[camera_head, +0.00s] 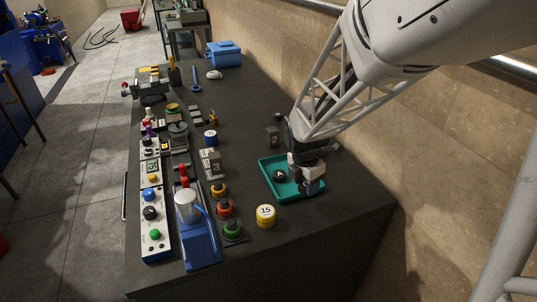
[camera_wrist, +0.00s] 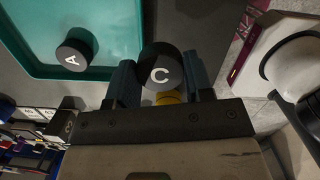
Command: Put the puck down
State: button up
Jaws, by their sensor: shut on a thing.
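My gripper (camera_head: 308,180) is over the right part of the teal tray (camera_head: 267,171) in the head view. In the wrist view my gripper (camera_wrist: 159,78) is shut on a dark round puck marked C (camera_wrist: 161,72), with a finger on each side of it. A second dark puck, marked A (camera_wrist: 75,54), lies inside the tray (camera_wrist: 110,28), left of the held puck in that view. Puck A also shows in the head view (camera_head: 280,176). The held puck is hard to make out in the head view, and its height above the surface is unclear.
A yellow cylinder marked 15 (camera_head: 265,215) stands just in front of the tray. A block marked 2 (camera_head: 273,137) stands behind it. The bench's front right is clear.

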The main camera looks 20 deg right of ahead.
jog(key=shift+s+a+f, duration=0.1)
jog(key=shift+s+f, duration=0.05)
jog(key=shift+s, duration=0.75)
jog(key=shift+s+f, duration=0.1)
jog(key=shift+s, duration=0.8)
jog(key=shift+w, duration=0.15)
jog(key=w+d, duration=0.1)
jog(key=w, duration=0.4)
jog(key=w+d+f, duration=0.1)
jog(key=w+d, duration=0.1)
jog(key=w, duration=0.3)
jog(key=w+d, duration=0.2)
jog(key=w, duration=0.3)
jog(key=shift+f, duration=0.25)
jog(key=shift+f, duration=1.75)
jog(key=o, duration=0.9)
jog(key=shift+f, duration=0.15)
jog(key=r, duration=0.4)
jog(key=a+r, duration=0.1)
jog(key=r, duration=0.7)
jog(key=shift+s+a+r, duration=0.15)
jog(key=shift+a, duration=0.1)
